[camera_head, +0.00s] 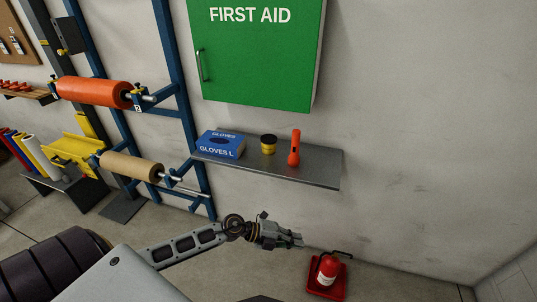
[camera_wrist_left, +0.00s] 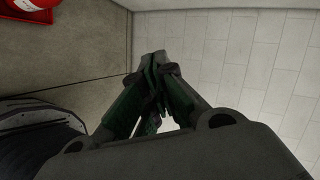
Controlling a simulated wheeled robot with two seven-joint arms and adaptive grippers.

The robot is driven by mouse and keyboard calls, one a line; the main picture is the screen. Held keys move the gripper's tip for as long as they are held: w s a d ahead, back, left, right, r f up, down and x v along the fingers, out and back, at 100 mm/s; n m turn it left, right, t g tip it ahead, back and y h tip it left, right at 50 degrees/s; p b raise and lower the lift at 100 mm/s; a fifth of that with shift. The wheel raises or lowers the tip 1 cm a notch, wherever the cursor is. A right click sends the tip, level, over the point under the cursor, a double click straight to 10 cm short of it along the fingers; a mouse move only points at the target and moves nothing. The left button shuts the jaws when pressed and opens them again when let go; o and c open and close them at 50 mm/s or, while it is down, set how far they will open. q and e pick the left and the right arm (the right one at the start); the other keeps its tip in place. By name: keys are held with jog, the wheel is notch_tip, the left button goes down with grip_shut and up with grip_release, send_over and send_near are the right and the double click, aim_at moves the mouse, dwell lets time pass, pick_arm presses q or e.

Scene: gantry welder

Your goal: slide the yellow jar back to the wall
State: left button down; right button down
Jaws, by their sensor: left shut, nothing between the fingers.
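The yellow jar (camera_head: 268,144) has a dark lid and stands upright on the grey wall shelf (camera_head: 316,176), between a blue glove box and a red flashlight. The wall (camera_head: 400,140) rises behind the shelf. My left gripper (camera_head: 299,241) is below the shelf and in front of it, well apart from the jar. In the left wrist view the left gripper (camera_wrist_left: 155,56) has its fingers together with nothing between them. The jar does not show in that view. My right gripper does not show in either view.
The blue glove box (camera_head: 221,145) stands left of the jar, and the red flashlight (camera_head: 294,148) stands upright to its right. A green first aid cabinet (camera_head: 254,55) hangs above. A red fire extinguisher (camera_head: 327,270) stands on the floor. Blue racks with rolls (camera_head: 93,92) are at left.

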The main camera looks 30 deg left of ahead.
pick_arm(q)
jog(key=w+a+r+n+t+y, duration=0.5)
jog(key=w+a+r+n+t, duration=0.1)
jog(key=w+a+r+t, duration=0.3)
jog(key=w+a+r+n+y, duration=0.1)
jog(key=a+n+y, duration=0.1)
jog(key=a+y, duration=0.3)
jog(key=w+a+r+n+t+y, duration=0.1)
jog(key=a+n+y, duration=0.2)
jog(key=a+y, duration=0.2)
jog(key=shift+a+r+y, duration=0.3)
jog(key=shift+a, duration=1.3)
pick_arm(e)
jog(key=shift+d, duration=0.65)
pick_arm(q)
jog(key=shift+w, duration=0.1)
jog(key=shift+w, duration=0.2)
